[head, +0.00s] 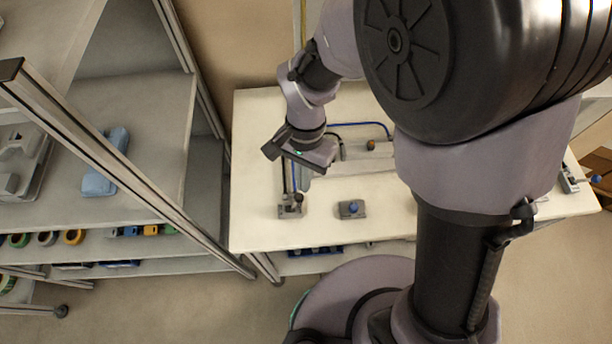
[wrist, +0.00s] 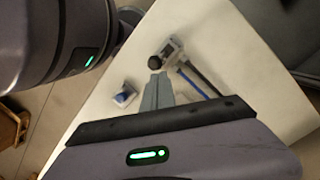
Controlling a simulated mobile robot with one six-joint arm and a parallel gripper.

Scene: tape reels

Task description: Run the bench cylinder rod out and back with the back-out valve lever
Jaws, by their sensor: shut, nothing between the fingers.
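A small grey valve (head: 290,211) with a dark-knobbed lever stands near the front left of the bench, a black and a blue hose running to it. In the wrist view its black knob (wrist: 157,61) lies just beyond my fingertips. My gripper (head: 306,184) is shut and empty, pointing down just behind and above this valve; its fingers also show in the wrist view (wrist: 158,80). I cannot tell whether they touch the knob. The grey bench cylinder (head: 372,165) lies farther back and is partly hidden by my arm; I cannot make out its rod.
A grey block with a blue knob (head: 351,209) stands on the bench (head: 262,235) to the right of the valve. Another small fitting (head: 569,181) is at the far right. A shelf unit (head: 150,185) stands left. The bench's front left corner is clear.

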